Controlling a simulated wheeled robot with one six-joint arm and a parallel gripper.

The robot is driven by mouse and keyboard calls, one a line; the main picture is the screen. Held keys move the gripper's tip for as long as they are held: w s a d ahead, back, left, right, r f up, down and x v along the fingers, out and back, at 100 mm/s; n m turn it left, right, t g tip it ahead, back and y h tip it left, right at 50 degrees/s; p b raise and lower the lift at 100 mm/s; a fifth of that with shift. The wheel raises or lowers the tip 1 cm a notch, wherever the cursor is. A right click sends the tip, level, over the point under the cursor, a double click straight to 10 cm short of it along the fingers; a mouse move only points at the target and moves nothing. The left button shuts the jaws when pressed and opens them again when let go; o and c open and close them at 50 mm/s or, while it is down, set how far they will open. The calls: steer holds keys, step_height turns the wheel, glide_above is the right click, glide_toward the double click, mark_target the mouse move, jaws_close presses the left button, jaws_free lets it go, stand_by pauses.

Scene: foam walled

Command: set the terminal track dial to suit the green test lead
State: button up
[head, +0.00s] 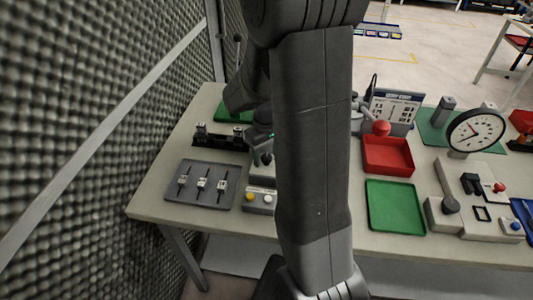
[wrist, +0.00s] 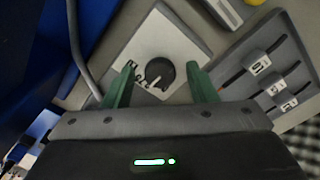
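A dark round dial (wrist: 160,74) with a pale pointer mark sits on a light grey box (wrist: 182,38) in the wrist view. Dark lettering beside it is too blurred to read. My gripper (wrist: 160,82) is open, with one green finger on each side of the dial; I cannot tell whether they touch it. In the head view my arm hides most of the gripper and box. A dark rail with small blocks (head: 222,138), possibly the terminal track, lies behind that spot. I cannot make out a green test lead.
A grey panel with several sliders (head: 201,185) lies left of the dial box in the head view. A button box (head: 261,200) stands in front. A red tray (head: 388,155), green tray (head: 396,207) and round gauge (head: 475,130) are to the right. A foam wall (head: 80,100) borders the left.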

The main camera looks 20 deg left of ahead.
mark_target(267, 157)
step_height(267, 157, up, 14)
stand_by(0.6)
steer(key=shift+f, duration=0.15)
step_height(267, 157, down, 14)
steer(key=shift+r, duration=0.1)
stand_by(0.7)
